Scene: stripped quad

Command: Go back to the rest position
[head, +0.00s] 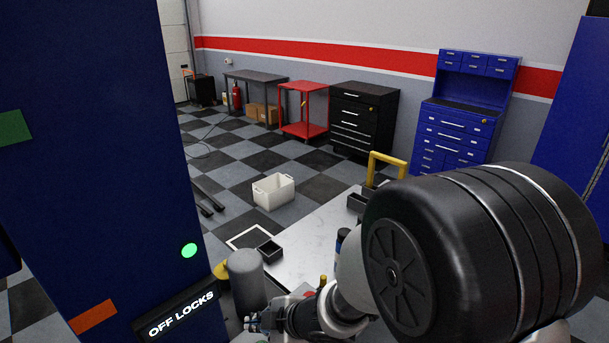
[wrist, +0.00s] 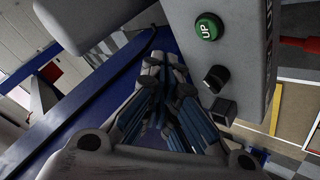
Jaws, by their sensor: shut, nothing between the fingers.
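My gripper (wrist: 165,64) is shut and empty in the wrist view, its grey and blue fingers drawn together. Just beyond and to the right of the fingers is a grey control box (wrist: 232,75) with a green UP button (wrist: 208,27) and a black knob (wrist: 216,77). I cannot tell whether the fingers touch the box. In the head view my gripper (head: 252,322) shows small at the bottom, just right of a blue post (head: 95,150). The post carries a black OFF LOCKS label (head: 180,312) and a lit green button (head: 189,250). My arm hides the lower right.
A metal-topped table (head: 315,235) with small black bins (head: 269,250) stands beyond my arm. A white crate (head: 273,192) sits on the checkered floor. A red cart (head: 303,110), black cabinet (head: 362,118) and blue cabinet (head: 455,130) line the wall. Open floor lies between.

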